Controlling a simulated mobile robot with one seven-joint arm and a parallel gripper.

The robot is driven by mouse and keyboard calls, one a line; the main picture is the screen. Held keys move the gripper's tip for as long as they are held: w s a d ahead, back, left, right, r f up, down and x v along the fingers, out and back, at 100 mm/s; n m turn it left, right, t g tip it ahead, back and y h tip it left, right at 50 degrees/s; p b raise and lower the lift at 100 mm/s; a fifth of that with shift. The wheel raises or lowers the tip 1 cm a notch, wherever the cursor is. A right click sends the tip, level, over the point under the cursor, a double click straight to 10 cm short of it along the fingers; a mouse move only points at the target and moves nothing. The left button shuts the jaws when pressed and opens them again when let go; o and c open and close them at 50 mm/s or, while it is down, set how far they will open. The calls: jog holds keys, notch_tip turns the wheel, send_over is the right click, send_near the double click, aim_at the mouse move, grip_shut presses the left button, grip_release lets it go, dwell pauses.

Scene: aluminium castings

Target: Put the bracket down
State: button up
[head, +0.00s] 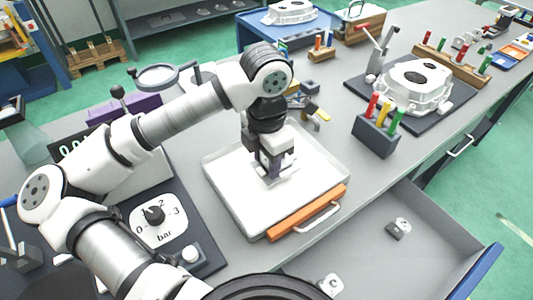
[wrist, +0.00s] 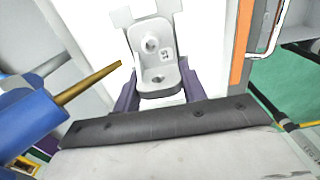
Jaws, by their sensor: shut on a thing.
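My gripper (head: 270,163) is over the white tray (head: 225,182), pointing down. In the wrist view its purple fingers (wrist: 159,92) are shut on the bracket (wrist: 152,38), a light grey L-shaped casting with a round hole in each plate and a small mark. In the head view the bracket is mostly hidden by the fingers, low over the tray's middle. I cannot tell whether it touches the tray floor. The visible tray floor around it is bare.
The tray has an orange front edge with a handle (head: 318,217). An open drawer (head: 440,238) holds a small bracket-like part (head: 398,228). A block with coloured pegs (head: 376,135) stands right of the tray, and a pressure dial panel (head: 158,219) at left.

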jog(key=shift+f+b, duration=0.3)
jog(key=shift+b, duration=0.1)
jog(key=o, duration=1)
jog(key=shift+r+p, duration=0.45)
jog(key=shift+p, duration=0.1)
notch_tip(320, 180, up, 12)
jog(key=shift+f+b, duration=0.15)
jog(key=shift+b, duration=0.65)
